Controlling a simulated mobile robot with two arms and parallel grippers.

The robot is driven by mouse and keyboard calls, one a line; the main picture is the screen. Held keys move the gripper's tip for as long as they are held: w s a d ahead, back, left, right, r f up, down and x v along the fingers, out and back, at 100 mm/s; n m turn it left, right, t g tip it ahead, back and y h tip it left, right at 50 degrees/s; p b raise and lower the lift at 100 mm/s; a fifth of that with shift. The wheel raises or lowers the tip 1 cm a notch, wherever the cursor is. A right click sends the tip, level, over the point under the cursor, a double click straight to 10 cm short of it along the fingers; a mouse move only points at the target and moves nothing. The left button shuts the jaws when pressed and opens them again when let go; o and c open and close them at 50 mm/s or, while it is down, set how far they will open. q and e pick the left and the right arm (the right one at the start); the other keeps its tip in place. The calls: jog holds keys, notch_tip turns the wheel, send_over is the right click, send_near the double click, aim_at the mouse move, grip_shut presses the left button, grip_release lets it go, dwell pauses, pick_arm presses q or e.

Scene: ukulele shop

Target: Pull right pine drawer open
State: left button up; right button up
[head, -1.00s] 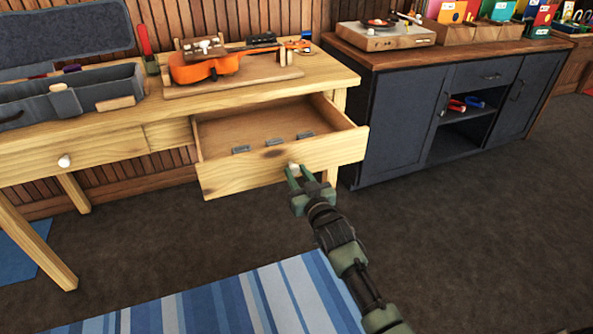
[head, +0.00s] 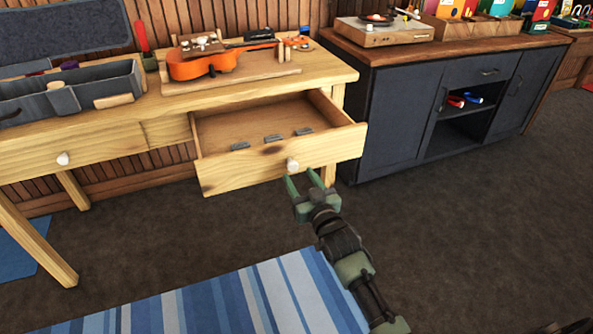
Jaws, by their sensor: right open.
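The right pine drawer (head: 240,170) stands pulled out of the pine workbench (head: 345,76). Several small grey pieces (head: 273,139) lie on its floor. Its round white knob (head: 292,164) is on the front panel. My right gripper (head: 301,178) is open, just below and in front of the knob, with its green fingers apart and nothing between them. The knob shows clear of the fingers. My left gripper is not in view.
The left drawer, with a white knob (head: 63,158), is shut. An orange ukulele (head: 205,65) lies on a wooden stand on the bench, beside a grey case (head: 70,98). A dark cabinet (head: 400,110) stands close right. A striped blue rug (head: 225,300) covers the floor in front.

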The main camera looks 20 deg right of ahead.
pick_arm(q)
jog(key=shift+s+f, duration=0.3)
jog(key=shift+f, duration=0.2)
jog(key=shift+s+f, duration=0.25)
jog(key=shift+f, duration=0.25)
pick_arm(e)
jog(key=s, duration=0.4)
jog(key=shift+s+d, duration=0.1)
jog(key=shift+s, duration=0.05)
jog(key=shift+f, duration=0.1)
